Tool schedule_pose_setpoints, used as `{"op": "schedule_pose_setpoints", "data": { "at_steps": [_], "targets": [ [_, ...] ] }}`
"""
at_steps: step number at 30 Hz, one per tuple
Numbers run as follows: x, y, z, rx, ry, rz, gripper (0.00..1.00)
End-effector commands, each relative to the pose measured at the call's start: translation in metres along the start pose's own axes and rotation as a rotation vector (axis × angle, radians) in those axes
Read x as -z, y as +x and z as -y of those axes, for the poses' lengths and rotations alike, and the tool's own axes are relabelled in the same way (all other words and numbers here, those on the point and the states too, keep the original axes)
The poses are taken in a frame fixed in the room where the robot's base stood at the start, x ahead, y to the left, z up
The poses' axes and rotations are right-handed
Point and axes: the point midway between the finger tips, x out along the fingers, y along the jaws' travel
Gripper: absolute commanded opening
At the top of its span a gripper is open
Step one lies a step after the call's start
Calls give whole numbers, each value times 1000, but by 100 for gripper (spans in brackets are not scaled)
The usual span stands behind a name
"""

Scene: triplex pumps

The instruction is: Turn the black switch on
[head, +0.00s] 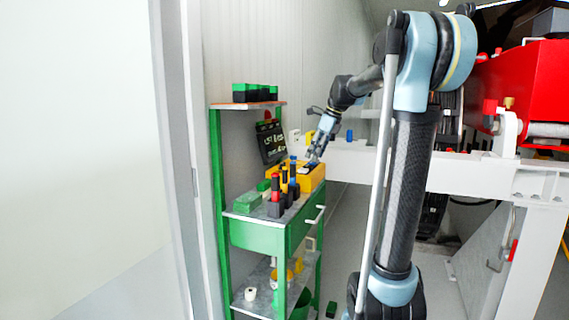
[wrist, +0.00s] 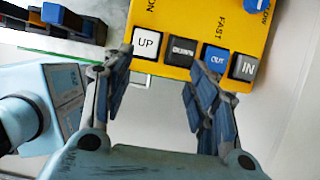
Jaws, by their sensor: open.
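A yellow control box (head: 317,182) lies on top of the green cart, and its panel (wrist: 182,20) fills the top of the wrist view. A blue knob (wrist: 258,5) is cut off at the top right. I cannot identify the black switch for certain. My gripper (wrist: 157,80) is open and empty, its fingers by the button row. In the head view my gripper (head: 314,156) is at the box.
Red and black blocks (head: 275,198) and a green box (head: 247,203) stand on the cart, left of the yellow box. A dark sign (head: 270,143) stands behind. The green drawer (head: 270,238) is below. A white beam (head: 470,175) and red machine (head: 535,85) are right.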

Motion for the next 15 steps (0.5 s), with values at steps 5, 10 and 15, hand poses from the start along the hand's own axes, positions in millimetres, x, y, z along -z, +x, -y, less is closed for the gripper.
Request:
{"op": "schedule_pose_setpoints", "data": {
  "at_steps": [5,10,15],
  "targets": [
    [-24,10,-2,-2,-5,0,53],
    [-52,22,-2,-1,-7,-1,53],
    [-80,33,-2,-2,-7,-1,53]
  ]
}}
